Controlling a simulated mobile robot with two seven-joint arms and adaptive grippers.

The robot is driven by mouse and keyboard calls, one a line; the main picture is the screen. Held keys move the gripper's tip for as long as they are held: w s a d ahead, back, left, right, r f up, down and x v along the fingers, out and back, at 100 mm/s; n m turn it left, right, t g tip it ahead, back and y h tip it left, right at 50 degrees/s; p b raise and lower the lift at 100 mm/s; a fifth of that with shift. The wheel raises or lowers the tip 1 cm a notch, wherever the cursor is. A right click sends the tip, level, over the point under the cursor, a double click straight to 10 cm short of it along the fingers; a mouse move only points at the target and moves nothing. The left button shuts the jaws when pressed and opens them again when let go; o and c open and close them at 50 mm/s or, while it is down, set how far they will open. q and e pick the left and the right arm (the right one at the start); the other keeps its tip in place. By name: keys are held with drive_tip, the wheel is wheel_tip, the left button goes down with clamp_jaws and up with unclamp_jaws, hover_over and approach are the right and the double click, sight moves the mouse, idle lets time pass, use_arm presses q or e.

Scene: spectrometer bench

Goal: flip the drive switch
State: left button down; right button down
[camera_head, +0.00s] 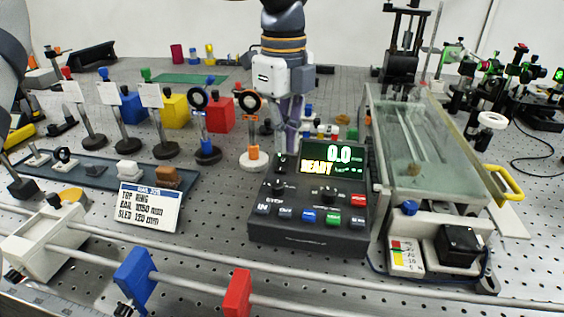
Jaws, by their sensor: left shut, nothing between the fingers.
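A black control box (310,228) stands at the centre of the bench. Its lit display (333,159) reads 0.0 and READY. Its top carries dark knobs (331,195) and a row of coloured buttons (309,215). I cannot make out which control is the drive switch; a small upright dark part (281,162) stands at the box's back left corner, beside the display. My left gripper (291,148) comes down from the top centre. It is shut and empty, with its tips just behind that corner. I cannot tell whether they touch anything. My right gripper is not in view.
A glass-topped tank (425,150) stands right of the box, with a yellow handle (503,183). A written card (149,207) stands left of the box. A rail with blue (136,278) and red (237,293) blocks crosses the front.

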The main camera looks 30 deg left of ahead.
sight(283, 160)
use_arm(q)
drive_tip(key=shift+f, duration=1.15)
idle(0.9)
drive_tip(key=shift+r, duration=3.55)
drive_tip(key=shift+f, duration=0.1)
